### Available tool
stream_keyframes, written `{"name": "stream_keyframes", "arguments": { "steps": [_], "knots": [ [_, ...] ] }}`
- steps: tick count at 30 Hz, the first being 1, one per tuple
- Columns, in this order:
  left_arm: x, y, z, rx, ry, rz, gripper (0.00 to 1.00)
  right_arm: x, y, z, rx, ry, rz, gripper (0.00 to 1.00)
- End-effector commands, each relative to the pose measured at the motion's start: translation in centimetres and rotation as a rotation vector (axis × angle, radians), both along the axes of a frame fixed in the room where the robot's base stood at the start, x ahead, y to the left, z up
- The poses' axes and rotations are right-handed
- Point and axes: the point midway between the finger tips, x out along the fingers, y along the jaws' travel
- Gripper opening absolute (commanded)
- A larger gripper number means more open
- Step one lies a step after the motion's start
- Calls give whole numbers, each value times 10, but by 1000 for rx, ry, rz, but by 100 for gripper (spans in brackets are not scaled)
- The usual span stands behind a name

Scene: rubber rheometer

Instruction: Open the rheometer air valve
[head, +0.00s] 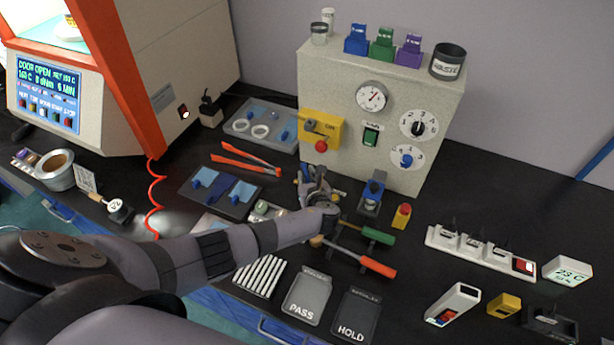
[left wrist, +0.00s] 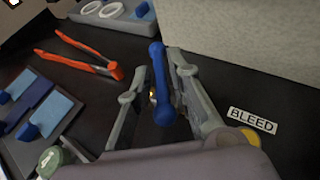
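A blue lever handle (left wrist: 160,85) with a bit of brass beside it stands near a BLEED label (left wrist: 252,121) in the left wrist view. My left gripper (left wrist: 158,92) has its fingers apart on either side of the lever, with a dark gap on the left; it does not look clamped. In the head view my left gripper (head: 314,180) is low in front of the cream control cabinet (head: 340,87) and hides most of the lever. The cabinet carries a pressure gauge (head: 371,96) and a yellow plate (head: 319,128) with a red knob. My right gripper is not in view.
Orange-handled tongs (head: 245,160) and a dark tray with blue pieces (head: 221,193) lie left of the gripper. A green-handled tool (head: 376,236) and an orange-handled tool (head: 375,265) lie just right. The rheometer (head: 95,65) stands at the left.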

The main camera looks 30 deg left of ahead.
Motion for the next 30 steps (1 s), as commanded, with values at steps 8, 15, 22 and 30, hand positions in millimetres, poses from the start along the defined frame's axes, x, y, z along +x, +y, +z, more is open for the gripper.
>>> {"name": "stream_keyframes", "arguments": {
  "steps": [8, 15, 22, 30],
  "knots": [
    [0, 0, 0, 0, 0, 0, 0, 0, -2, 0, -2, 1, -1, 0],
    [0, 0, 0, 1, 1, 1, 0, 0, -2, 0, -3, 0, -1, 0],
    [-1, 0, -1, 1, 2, 4, 0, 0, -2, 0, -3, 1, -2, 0],
    [-1, 0, -1, 1, 2, 14, 0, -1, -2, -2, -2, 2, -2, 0]
  ]
}}
